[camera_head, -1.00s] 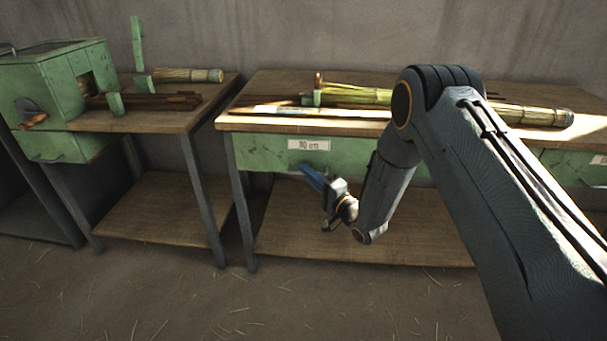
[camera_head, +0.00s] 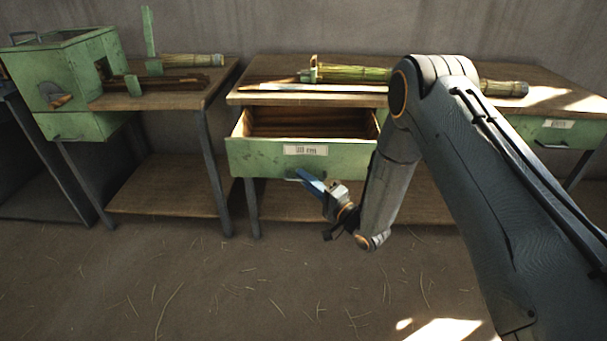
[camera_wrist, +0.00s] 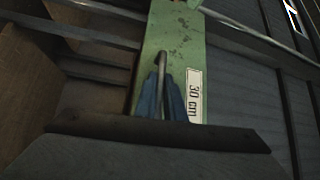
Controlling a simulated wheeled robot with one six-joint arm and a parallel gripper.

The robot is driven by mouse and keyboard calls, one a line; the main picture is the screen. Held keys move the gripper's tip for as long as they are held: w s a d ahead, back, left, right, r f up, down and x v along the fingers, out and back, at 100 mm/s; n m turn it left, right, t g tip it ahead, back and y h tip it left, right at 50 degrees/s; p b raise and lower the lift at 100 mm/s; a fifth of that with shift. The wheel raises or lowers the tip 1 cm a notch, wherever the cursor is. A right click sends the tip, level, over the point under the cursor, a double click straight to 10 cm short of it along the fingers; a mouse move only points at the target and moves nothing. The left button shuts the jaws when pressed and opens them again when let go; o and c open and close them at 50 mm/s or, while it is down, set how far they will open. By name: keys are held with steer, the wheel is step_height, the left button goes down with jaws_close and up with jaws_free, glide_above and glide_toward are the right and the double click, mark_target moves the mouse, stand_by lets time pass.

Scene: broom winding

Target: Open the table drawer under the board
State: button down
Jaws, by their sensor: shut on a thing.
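The green table drawer (camera_head: 255,157), with a white "30 cm" label (camera_head: 305,150), stands pulled out from under the wooden tabletop (camera_head: 290,98). Its open inside shows brown wood, and long brown pieces seem to lie in it. My gripper (camera_head: 303,175) is at the lower middle of the drawer front, its blue fingers shut on the drawer's handle. In the wrist view the fingers (camera_wrist: 162,90) close around the thin metal handle (camera_wrist: 161,62), beside the label (camera_wrist: 194,95). The handle is mostly hidden by the fingers in the head view.
Bundles of straw (camera_head: 355,74) and a pale flat strip (camera_head: 310,87) lie on the tabletop. A second green drawer (camera_head: 560,132) is shut at the right. A green machine (camera_head: 65,75) stands at the left bench. The floor in front is clear but for loose straw.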

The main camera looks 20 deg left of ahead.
steer(key=shift+d, duration=0.15)
steer(key=c, duration=1.9)
jaws_free()
steer(key=shift+o, duration=0.2)
steer(key=shift+s, duration=0.1)
steer(key=v, duration=0.7)
steer(key=shift+s+d, duration=0.2)
steer(key=shift+s, duration=0.05)
steer(key=shift+f, duration=0.1)
